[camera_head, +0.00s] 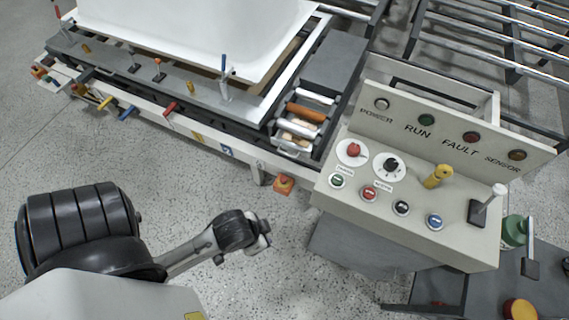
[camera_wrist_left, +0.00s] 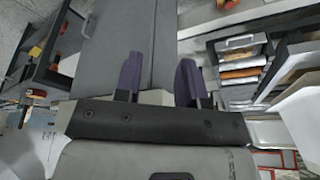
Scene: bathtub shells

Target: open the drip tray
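No part is labelled as the drip tray, and I cannot tell for certain which it is. A tray-like bay (camera_head: 276,138) with white and orange rollers and pale blocks sits at the end of the tub machine, left of the control console. My left gripper (camera_head: 266,232) is in front of the machine, below and left of the console, apart from both. In the left wrist view its two purple fingers (camera_wrist_left: 160,82) stand apart with nothing between them. My right gripper is out of view.
The control console (camera_head: 400,225) with buttons, knobs and levers stands to the right. A white tub shell (camera_head: 200,30) rests on the machine, whose front edge carries coloured levers. An orange block (camera_head: 284,184) is low by the machine. Speckled floor (camera_head: 210,200) is clear around my left gripper.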

